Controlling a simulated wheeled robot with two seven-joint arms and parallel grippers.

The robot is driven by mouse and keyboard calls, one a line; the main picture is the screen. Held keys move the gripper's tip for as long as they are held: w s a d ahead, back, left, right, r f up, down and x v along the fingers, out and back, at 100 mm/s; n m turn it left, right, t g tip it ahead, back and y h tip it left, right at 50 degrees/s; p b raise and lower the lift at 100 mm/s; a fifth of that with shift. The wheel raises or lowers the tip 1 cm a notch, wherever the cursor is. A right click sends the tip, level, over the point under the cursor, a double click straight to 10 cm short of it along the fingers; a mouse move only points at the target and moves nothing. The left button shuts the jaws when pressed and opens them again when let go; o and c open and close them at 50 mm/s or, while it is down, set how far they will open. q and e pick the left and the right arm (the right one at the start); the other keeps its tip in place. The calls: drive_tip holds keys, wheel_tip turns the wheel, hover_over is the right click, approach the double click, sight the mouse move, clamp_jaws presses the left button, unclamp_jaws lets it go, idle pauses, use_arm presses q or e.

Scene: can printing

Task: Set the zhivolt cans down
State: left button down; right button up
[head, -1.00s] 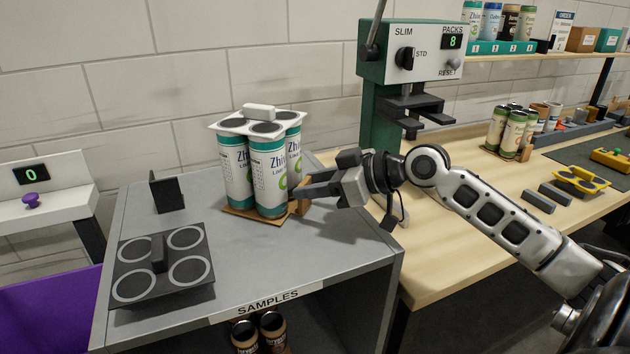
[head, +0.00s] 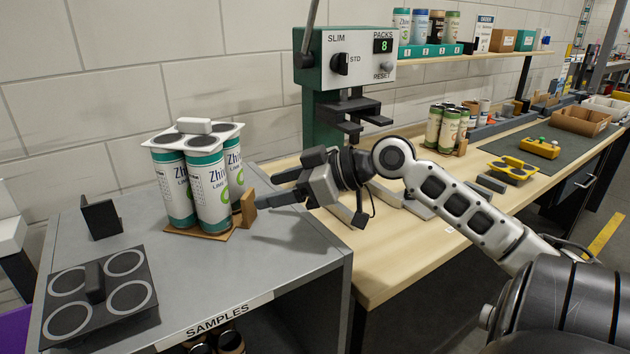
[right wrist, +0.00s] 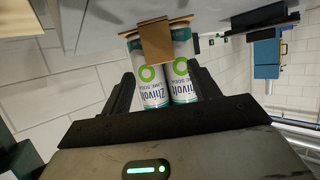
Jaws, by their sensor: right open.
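The zhivolt cans (head: 211,192) stand upright as a pack on a brown cardboard base (head: 190,233) on the grey samples table. A white carrier with dark discs (head: 203,138) covers their tops. A brown upright tab (head: 249,207) rises at the base's right side. My right gripper (head: 268,194) is open and empty, just right of the tab and apart from it. In the right wrist view the cans (right wrist: 168,85) and the tab (right wrist: 155,42) show upside down beyond the spread fingers (right wrist: 163,92). My left gripper is not in view.
A dark plate with four rings (head: 55,280) lies at the table's front left, with a small black stand (head: 101,218) behind it. The green press (head: 322,120) stands on the wooden bench to the right. Another can pack (head: 443,130) stands farther along the bench.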

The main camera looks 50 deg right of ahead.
use_arm(q)
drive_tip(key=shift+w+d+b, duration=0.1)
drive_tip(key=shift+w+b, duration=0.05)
drive_tip(key=shift+b, duration=0.3)
use_arm(e)
drive_tip(key=v, duration=0.8)
